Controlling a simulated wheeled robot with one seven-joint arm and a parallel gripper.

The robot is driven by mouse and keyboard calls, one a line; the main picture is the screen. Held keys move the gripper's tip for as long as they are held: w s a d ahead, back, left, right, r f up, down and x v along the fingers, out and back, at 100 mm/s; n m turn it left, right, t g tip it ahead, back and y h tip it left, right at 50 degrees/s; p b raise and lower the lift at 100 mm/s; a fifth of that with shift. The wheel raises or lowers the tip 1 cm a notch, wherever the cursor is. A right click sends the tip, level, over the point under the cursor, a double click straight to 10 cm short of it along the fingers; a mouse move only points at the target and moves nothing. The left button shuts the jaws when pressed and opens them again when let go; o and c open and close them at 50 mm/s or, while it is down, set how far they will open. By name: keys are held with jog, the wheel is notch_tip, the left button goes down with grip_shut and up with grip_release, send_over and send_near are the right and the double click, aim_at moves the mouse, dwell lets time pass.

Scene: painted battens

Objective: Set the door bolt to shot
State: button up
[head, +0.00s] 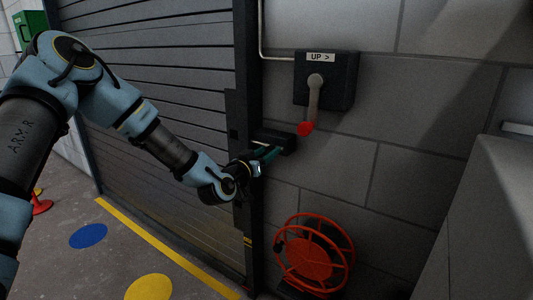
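The door is a grey slatted roller shutter (170,90) with a dark upright frame along its right edge. The bolt's own handle and position are hidden or too small to make out.
A dark control box (340,80) marked "UP >" hangs above right, its lever (315,95) pointing down to a red knob (305,128). A red reel (312,258) stands below. A pale cabinet (485,220) bounds the right. The floor has a yellow line (160,240).

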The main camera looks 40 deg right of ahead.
grip_shut()
dwell(1.1)
